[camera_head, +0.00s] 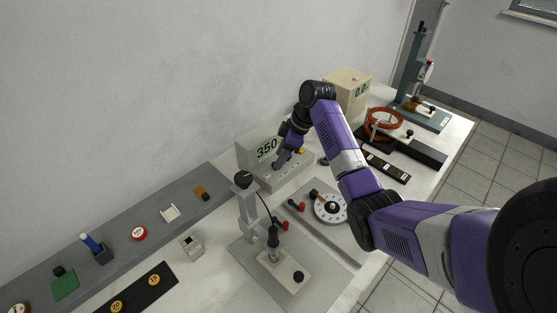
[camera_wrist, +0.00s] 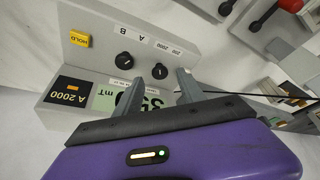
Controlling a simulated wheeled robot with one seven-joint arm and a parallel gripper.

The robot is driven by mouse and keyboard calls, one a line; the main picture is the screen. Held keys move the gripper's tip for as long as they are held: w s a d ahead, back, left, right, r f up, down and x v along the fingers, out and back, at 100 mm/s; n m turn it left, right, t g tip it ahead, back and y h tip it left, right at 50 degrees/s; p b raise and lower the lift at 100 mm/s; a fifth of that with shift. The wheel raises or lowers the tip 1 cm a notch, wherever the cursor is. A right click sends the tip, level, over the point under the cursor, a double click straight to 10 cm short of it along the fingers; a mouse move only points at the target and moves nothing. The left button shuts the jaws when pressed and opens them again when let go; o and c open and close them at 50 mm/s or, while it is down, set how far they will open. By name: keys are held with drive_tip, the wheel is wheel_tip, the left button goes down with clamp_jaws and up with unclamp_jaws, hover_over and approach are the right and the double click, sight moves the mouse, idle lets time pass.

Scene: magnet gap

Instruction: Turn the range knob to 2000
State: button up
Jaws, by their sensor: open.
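The meter (camera_head: 290,172) is a pale grey box with a sloped front panel, and its main display (camera_head: 267,148) reads 350. In the wrist view it appears upside down, with the display (camera_wrist: 120,97) partly hidden behind my gripper. A small dark screen (camera_wrist: 68,93) beside it reads "A 2000". The black range knob (camera_wrist: 159,71) is by a label (camera_wrist: 168,48) marked 200 and 2000; its pointer is too small to read. A second black knob (camera_wrist: 123,60) is by the A B label. My gripper (camera_wrist: 161,77) is open, its fingertips on either side of the range knob; contact is unclear.
A yellow HOLD button (camera_wrist: 79,39) is on the panel. A probe stand (camera_head: 245,205) and a round dial (camera_head: 330,208) stand in front of the meter. A beige box (camera_head: 348,88) and a red coil (camera_head: 384,121) are farther back.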

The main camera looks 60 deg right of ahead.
drive_tip(key=v, duration=0.5)
drive_tip(key=shift+s+r, duration=0.1)
drive_tip(key=shift+r, duration=0.2)
